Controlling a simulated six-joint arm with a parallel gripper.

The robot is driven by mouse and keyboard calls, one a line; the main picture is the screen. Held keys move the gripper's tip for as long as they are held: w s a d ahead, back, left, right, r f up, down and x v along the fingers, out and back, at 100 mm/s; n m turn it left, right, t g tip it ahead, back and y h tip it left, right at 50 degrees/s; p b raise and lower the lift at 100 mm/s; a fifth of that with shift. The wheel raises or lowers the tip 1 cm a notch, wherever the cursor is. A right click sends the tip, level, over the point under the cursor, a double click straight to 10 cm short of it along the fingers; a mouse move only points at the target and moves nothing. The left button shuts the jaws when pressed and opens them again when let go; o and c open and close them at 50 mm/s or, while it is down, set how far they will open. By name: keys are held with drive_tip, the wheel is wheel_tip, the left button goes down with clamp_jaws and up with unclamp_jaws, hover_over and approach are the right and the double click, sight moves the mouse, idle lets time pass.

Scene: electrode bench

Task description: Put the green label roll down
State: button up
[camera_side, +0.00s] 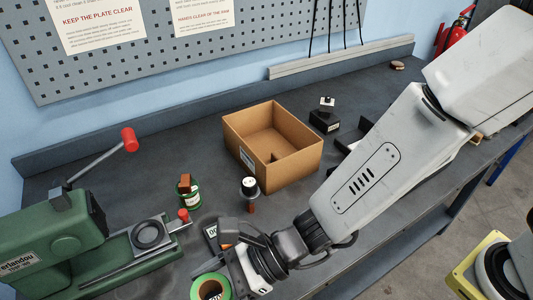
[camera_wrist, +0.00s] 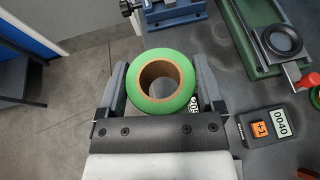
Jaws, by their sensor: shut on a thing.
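The green label roll (camera_wrist: 143,101) has a brown cardboard core and sits between the two fingers of my gripper (camera_wrist: 163,92) in the wrist view. The fingers are shut on it from both sides. In the side view the roll (camera_side: 222,286) shows at the bottom, at the front of the bench (camera_side: 110,190). My gripper (camera_side: 240,283) is beside it there, partly cut by the lower picture edge. I cannot tell whether the roll touches the bench top.
A small meter with an orange button (camera_wrist: 259,127) lies right of the roll. A green press (camera_side: 60,235) stands at left.

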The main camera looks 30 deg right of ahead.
drive_tip(key=w+d+r+m+t+h, duration=0.1)
drive_tip(key=w+d+r+m+t, duration=0.15)
drive_tip(key=w+d, duration=0.6)
drive_tip(key=w+d+r+m+t+h, duration=0.2)
drive_tip(key=w+d+m+t, duration=0.2)
drive_tip(key=w+d, duration=0.45)
drive_tip(key=w+d+r+m+t+h, duration=0.1)
drive_tip(key=d+r+m+t+h, duration=0.1)
drive_tip(key=d, duration=1)
drive_tip(key=w+d+r+m+t+h, duration=0.2)
drive_tip(key=d+m+h, duration=0.2)
drive_tip(key=d, duration=0.9)
drive_tip(key=shift+w+d+r, duration=0.2)
drive_tip(key=shift+w+r, duration=0.1)
drive_tip(key=shift+r, duration=0.1)
drive_tip(key=shift+f+m+t, duration=0.1)
drive_tip(key=shift+m+t, duration=0.15)
wheel_tip(320, 180, down, 9)
drive_tip(key=d+h, duration=0.1)
drive_tip(key=d, duration=0.1)
drive_tip(key=shift+s+d+m, duration=0.15)
drive_tip(key=shift+s+m, duration=0.2)
drive_tip(key=shift+m, duration=0.05)
